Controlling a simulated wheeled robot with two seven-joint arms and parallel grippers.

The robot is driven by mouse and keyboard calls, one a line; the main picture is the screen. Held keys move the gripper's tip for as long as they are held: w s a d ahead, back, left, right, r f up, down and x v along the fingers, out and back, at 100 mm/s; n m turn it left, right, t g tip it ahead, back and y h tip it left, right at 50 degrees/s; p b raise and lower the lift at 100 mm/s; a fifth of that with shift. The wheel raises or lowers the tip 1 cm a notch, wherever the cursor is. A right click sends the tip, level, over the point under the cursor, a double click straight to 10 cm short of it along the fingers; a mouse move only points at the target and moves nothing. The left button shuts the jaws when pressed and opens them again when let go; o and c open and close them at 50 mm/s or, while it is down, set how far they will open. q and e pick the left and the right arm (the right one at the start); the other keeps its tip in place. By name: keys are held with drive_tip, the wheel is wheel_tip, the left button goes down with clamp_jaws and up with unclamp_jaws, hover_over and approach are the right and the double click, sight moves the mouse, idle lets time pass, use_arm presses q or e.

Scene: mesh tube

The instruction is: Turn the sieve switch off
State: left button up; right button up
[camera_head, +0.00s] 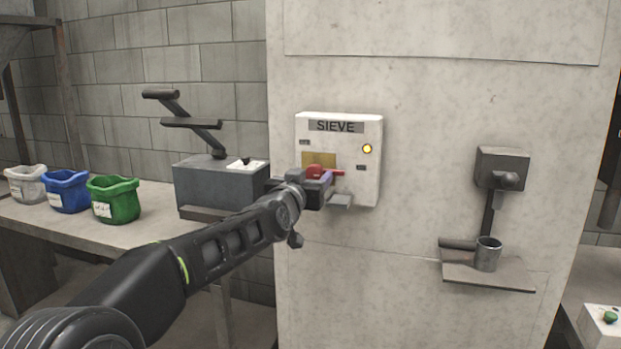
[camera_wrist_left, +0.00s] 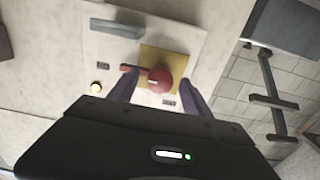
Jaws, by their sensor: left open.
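The sieve switch box (camera_head: 370,180) is white, labelled SIEVE, and fixed to the pale wall panel. A yellow lamp (camera_head: 367,149) glows on its right side. A red rotary switch (camera_head: 318,171) with a handle sits on a yellow plate (camera_head: 321,158); its handle points right in the head view. My left gripper (camera_head: 322,190) is in front of the switch and partly hides it. In the left wrist view the red switch (camera_wrist_left: 160,79) lies between the two open fingers (camera_wrist_left: 160,85), and its handle sticks out leftward past one finger. I cannot tell whether the fingers touch it. My right gripper is not in view.
At right, a wall bracket holds a metal cup (camera_head: 488,254) on a shelf (camera_head: 490,275). At left, a table (camera_head: 110,232) carries white, blue and green bags (camera_head: 114,199) and a grey device (camera_head: 215,185).

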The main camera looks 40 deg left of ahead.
use_arm(q)
clamp_jaws()
idle(0.5)
